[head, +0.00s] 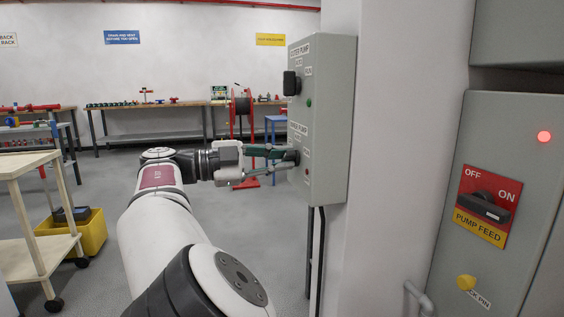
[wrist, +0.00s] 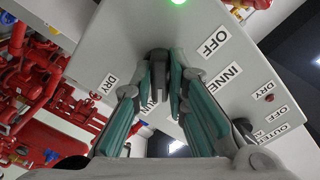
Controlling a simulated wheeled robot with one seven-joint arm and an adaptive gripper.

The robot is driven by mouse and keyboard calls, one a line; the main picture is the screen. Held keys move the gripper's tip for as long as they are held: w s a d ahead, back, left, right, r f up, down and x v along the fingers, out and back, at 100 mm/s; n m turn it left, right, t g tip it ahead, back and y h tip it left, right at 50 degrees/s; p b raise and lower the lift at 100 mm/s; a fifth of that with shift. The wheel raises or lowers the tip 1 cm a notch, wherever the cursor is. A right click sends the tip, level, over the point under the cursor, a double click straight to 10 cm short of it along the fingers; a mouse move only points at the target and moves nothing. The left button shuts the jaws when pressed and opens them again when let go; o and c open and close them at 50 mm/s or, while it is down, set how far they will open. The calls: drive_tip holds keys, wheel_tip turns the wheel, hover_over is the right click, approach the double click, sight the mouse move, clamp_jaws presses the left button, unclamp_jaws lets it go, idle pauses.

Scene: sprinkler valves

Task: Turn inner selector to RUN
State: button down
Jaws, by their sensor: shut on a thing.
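The inner selector (wrist: 158,66) is a black knob on a grey control box (head: 326,120). My gripper (head: 290,155) reaches the lower part of the box's face. In the wrist view my gripper (wrist: 166,78) has its two green-padded fingers shut on the knob, one on each side. The RUN label (wrist: 151,100) is partly hidden by the fingers.
Higher on the box is the outer selector (head: 291,83), with a green lamp (head: 309,103) nearby. A pump feed switch (head: 490,207) and yellow lock pin (head: 466,282) are on a cabinet at right. A cart (head: 35,170) stands left. The floor beyond my arm is open.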

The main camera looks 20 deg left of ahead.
drive_tip(key=shift+m+b, duration=0.8)
drive_tip(key=shift+b, duration=0.3)
drive_tip(key=shift+m+b, duration=0.45)
drive_tip(key=shift+m, duration=0.05)
drive_tip(key=c, duration=1.5)
unclamp_jaws()
drive_tip(key=shift+o, duration=0.2)
